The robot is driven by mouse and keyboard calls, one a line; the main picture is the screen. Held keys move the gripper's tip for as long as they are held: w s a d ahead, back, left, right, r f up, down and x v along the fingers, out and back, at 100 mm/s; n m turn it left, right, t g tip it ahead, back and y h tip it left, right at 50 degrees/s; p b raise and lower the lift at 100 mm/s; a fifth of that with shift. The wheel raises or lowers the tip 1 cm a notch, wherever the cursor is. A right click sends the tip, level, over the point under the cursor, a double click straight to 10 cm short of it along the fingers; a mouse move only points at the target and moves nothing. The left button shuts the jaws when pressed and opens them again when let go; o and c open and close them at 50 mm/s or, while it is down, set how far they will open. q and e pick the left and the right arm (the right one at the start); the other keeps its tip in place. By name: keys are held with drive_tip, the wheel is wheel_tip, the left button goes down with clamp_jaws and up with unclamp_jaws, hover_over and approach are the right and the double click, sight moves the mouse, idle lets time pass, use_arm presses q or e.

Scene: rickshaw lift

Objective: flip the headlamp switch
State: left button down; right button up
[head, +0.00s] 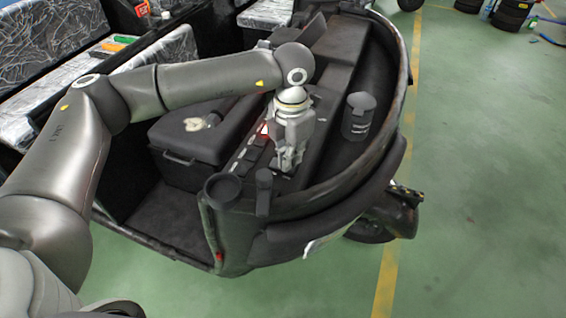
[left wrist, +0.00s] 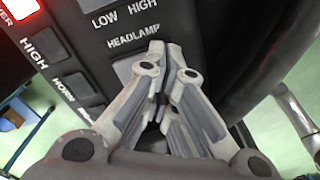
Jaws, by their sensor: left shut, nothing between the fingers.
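The headlamp label (left wrist: 133,36) is on the dark switch panel in the left wrist view, under the words LOW and HIGH. A grey switch face (left wrist: 126,68) lies just below the label, partly hidden by a finger. My left gripper (left wrist: 165,52) is shut and empty, its tips over the panel beside the label. I cannot tell whether the tips touch the panel. In the head view, my left gripper (head: 286,163) points down at the dashboard panel (head: 247,152) of the dark vehicle. My right gripper is not in view.
Other switches marked HIGH (left wrist: 40,47) and HORN (left wrist: 69,84) sit left of the headlamp label, near a red-lit switch (left wrist: 22,8). A dark cylinder (head: 358,117) stands right of the gripper. A curved rim (head: 393,110) bounds the cab.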

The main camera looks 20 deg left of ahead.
use_arm(q)
drive_tip(key=shift+f, duration=0.25)
drive_tip(key=shift+r, duration=0.15)
drive_tip(key=shift+r+p, duration=1.4)
drive_tip(key=shift+r, duration=2)
drive_tip(key=shift+f, duration=0.1)
